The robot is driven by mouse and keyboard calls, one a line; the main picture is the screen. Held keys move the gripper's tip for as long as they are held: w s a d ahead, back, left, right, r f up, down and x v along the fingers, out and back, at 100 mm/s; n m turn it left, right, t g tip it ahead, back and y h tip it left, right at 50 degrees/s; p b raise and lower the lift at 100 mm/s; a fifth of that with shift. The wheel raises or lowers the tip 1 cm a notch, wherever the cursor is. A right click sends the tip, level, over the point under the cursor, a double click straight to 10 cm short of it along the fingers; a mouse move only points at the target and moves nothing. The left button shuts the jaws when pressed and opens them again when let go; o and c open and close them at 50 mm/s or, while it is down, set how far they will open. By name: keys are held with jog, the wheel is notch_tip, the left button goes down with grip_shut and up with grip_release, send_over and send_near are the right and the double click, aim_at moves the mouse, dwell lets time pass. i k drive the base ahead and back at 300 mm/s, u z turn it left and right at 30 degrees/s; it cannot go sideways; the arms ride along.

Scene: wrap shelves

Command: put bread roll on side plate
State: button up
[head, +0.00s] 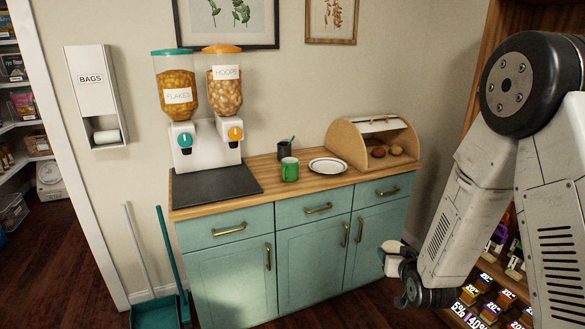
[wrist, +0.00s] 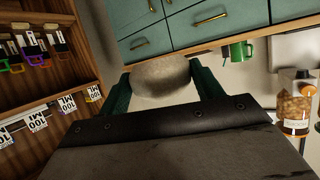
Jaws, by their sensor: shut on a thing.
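My gripper (wrist: 162,82) is shut on a rounded, pale, speckled thing that looks like the bread roll (wrist: 158,72), held between its two dark green fingers. In the head view my gripper (head: 389,254) hangs low in front of the right end of the cabinet, below the countertop, and the roll is hard to make out there. The side plate (head: 328,166), white with a dark ring, lies bare on the wooden counter, up and to the left of my gripper. The plate cannot be made out in the wrist view.
The open bread bin (head: 347,142) with brown rolls (head: 378,152) stands right of the plate. A green mug (head: 289,169) and dark cup (head: 284,150) stand left of it. Two cereal dispensers (head: 207,150) stand further left. Stocked shelves (head: 500,290) are at the right.

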aim_at(331, 170)
jog(key=u, duration=0.05)
jog(key=i, duration=1.8)
jog(key=u, duration=0.2)
